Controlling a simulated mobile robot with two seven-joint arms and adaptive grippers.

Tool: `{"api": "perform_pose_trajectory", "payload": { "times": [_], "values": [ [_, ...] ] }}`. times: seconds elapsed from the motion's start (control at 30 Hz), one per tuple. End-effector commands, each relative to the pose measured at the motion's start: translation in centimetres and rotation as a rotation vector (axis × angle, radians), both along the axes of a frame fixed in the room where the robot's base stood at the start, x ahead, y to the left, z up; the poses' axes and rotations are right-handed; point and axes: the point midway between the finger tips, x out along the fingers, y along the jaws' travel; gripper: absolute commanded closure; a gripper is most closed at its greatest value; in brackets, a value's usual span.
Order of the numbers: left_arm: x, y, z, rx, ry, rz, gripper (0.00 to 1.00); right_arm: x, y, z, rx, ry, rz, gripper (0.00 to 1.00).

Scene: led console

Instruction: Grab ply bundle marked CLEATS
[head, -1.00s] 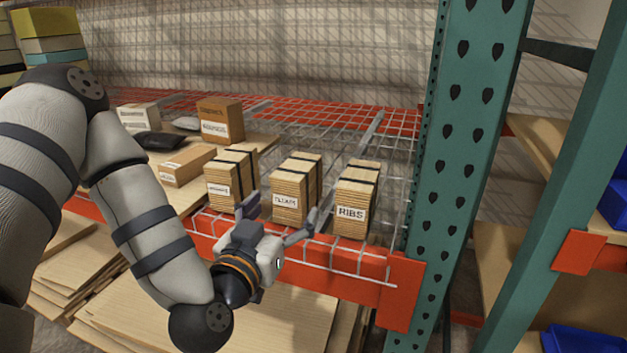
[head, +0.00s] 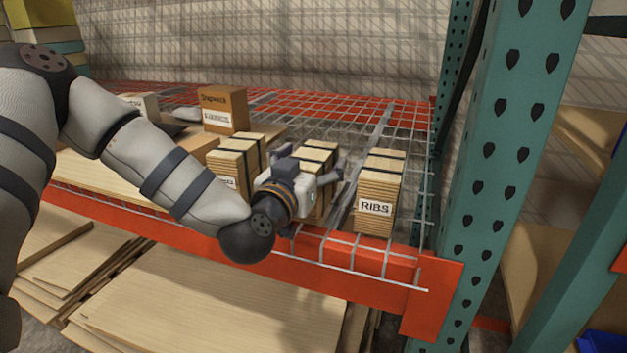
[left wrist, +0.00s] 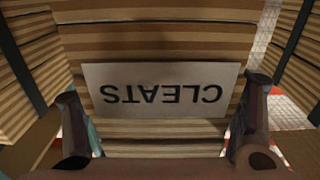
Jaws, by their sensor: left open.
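The ply bundle marked CLEATS (head: 318,158) stands upright on the wire shelf, the middle one of three strapped bundles in the head view. Its label hides behind my gripper there. In the left wrist view the CLEATS bundle (left wrist: 160,45) fills the middle, its label upside down. My left gripper (head: 312,172) is open at the front of this bundle. In the left wrist view its two fingers (left wrist: 160,125) show at the left and right sides of the bundle's front face; I cannot tell whether they touch it. My right gripper is not in view.
The RIBS bundle (head: 376,195) stands to the right with a gap. Another strapped bundle (head: 234,160) stands close on the left. A brown carton (head: 222,108) is behind. The orange beam (head: 250,270) runs along the shelf front, and a green upright (head: 510,120) stands right.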

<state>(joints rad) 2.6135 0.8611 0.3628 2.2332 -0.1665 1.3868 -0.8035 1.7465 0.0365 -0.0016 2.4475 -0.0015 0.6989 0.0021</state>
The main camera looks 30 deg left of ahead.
Motion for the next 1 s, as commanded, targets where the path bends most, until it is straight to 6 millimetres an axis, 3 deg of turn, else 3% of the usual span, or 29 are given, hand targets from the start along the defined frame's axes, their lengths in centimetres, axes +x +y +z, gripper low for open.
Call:
{"api": "perform_pose_trajectory", "payload": {
  "times": [0.03, 0.07, 0.3, 0.63, 0.9, 1.0],
  "values": [
    [0.0, 0.0, 0.0, 0.000, 0.000, 0.000, 0.26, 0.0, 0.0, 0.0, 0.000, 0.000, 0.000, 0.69],
    [0.0, 0.0, 0.0, 0.000, 0.000, 0.000, 0.33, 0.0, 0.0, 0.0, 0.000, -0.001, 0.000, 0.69],
    [0.0, 0.0, 0.0, 0.000, 0.000, 0.000, 0.87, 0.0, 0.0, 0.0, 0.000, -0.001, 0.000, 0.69],
    [0.0, 0.0, 0.7, 0.001, -0.006, 0.000, 0.89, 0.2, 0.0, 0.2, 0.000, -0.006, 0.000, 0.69],
    [-0.2, -0.1, 7.8, 0.003, -0.024, -0.001, 0.89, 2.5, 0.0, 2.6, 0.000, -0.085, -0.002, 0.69],
    [-0.2, -0.1, 9.5, 0.002, -0.019, 0.000, 0.89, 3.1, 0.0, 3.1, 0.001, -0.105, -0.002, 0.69]
  ]
}}
